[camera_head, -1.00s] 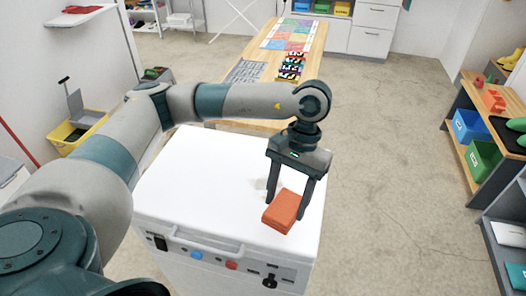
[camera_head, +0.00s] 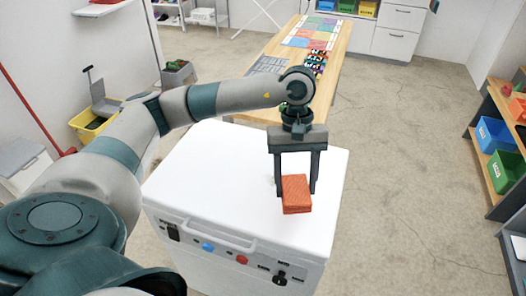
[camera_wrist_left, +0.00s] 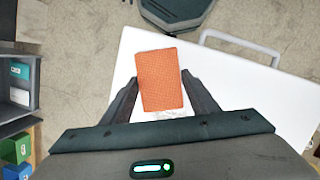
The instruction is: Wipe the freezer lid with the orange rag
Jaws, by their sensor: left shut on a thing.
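The white freezer (camera_head: 190,180) stands in front of me, its flat lid shut, with a handle along its front edge. My left gripper (camera_head: 296,188) points down over the right part of the lid. It is shut on the orange rag (camera_head: 297,195), a folded block held between the two fingers. The rag also shows between the fingers in the left wrist view (camera_wrist_left: 160,80), over the white lid (camera_wrist_left: 215,75). A small greyish smudge (camera_wrist_left: 172,114) shows on the lid beside the rag. I cannot tell whether the rag touches the lid. My right gripper is not in view.
A long wooden table (camera_head: 335,50) with coloured mats stands behind the freezer. A yellow bin (camera_head: 92,125) stands at left. Shelves with blue (camera_head: 494,134) and green bins (camera_head: 505,170) stand at right. The floor between is clear.

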